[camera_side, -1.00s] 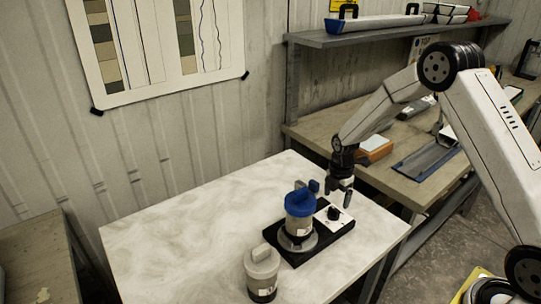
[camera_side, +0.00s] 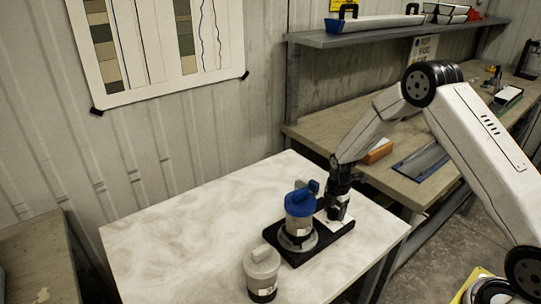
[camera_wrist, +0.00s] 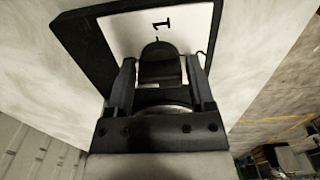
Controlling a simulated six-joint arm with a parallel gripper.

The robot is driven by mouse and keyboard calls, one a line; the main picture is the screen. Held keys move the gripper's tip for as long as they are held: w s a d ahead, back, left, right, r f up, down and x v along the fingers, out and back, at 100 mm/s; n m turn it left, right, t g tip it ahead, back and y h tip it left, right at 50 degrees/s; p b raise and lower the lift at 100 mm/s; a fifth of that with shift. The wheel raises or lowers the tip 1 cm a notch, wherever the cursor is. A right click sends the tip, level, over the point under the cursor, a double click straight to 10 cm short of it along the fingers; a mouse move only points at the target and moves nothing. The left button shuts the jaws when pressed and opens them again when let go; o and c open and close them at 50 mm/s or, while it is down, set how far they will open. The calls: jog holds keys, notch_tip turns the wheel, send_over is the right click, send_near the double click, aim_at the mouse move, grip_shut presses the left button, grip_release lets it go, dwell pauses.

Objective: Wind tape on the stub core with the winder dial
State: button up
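The winder is a black base (camera_side: 287,256) on the pale table. A short clear core with a blue cap (camera_side: 300,203) stands upright on its round grey platform (camera_side: 298,241). A second short core with a grey cap (camera_side: 262,270) stands upright on the table, in front and to the left. My gripper (camera_side: 336,213) is low over the winder's white panel, pointing down. In the wrist view, the black dial (camera_wrist: 160,66) lies between my two fingers (camera_wrist: 162,75), with a small gap beside it. Whether either finger touches it I cannot tell. In the side view my gripper hides the dial.
The pale table (camera_side: 190,230) is clear on its left and back. Behind it are a workbench (camera_side: 310,130) with an orange block (camera_side: 377,152) and a blue tray (camera_side: 422,162), and a shelf (camera_side: 360,38) above. The blue-capped core stands close to my gripper's left.

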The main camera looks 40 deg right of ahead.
grip_shut()
